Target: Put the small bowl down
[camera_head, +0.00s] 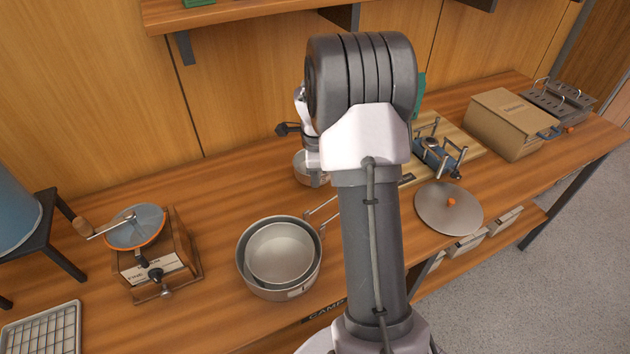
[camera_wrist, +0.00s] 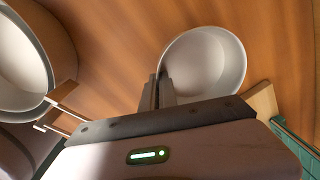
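The small bowl (camera_wrist: 205,62) is a round, pale metal bowl, open side toward the wrist camera. My gripper (camera_wrist: 158,90) has its two fingers close together at the bowl's near-left rim, seemingly with the rim pinched between them. In the head view the small bowl (camera_head: 304,168) shows beside my gripper (camera_head: 314,172) near the back of the wooden bench (camera_head: 215,190), partly hidden by my arm. The bowl looks about level. I cannot tell whether its base touches the bench or hangs just above it.
A larger pot (camera_head: 243,266) with another pot (camera_head: 281,253) nested in it stands in front. A round lid (camera_head: 449,208), a wooden board (camera_head: 470,146) and a cardboard box (camera_head: 508,120) are right. Bench is clear left of the bowl.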

